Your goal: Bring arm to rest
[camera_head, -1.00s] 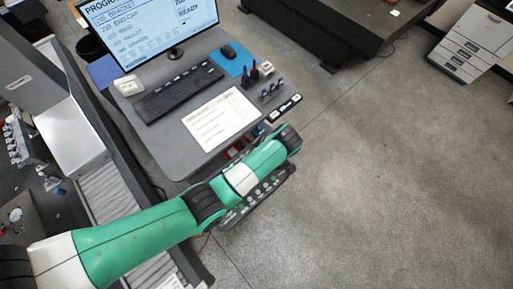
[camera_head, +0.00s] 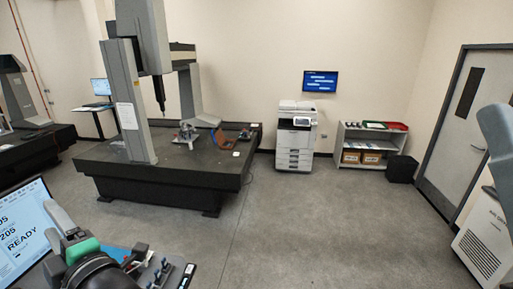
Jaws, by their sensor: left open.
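My left arm shows at the lower left in the head view, with a green band and dark joints. My left gripper (camera_head: 62,222) is grey, small and partly cut up by the view, in front of the monitor (camera_head: 27,232) on the desk. It is open, and I see nothing held in it. My right gripper is not in view.
A large measuring machine with a dark table (camera_head: 165,172) stands at the back left. A printer (camera_head: 295,137), a low shelf (camera_head: 366,146) and a door (camera_head: 462,122) line the back and right. The grey floor (camera_head: 320,225) in the middle is clear.

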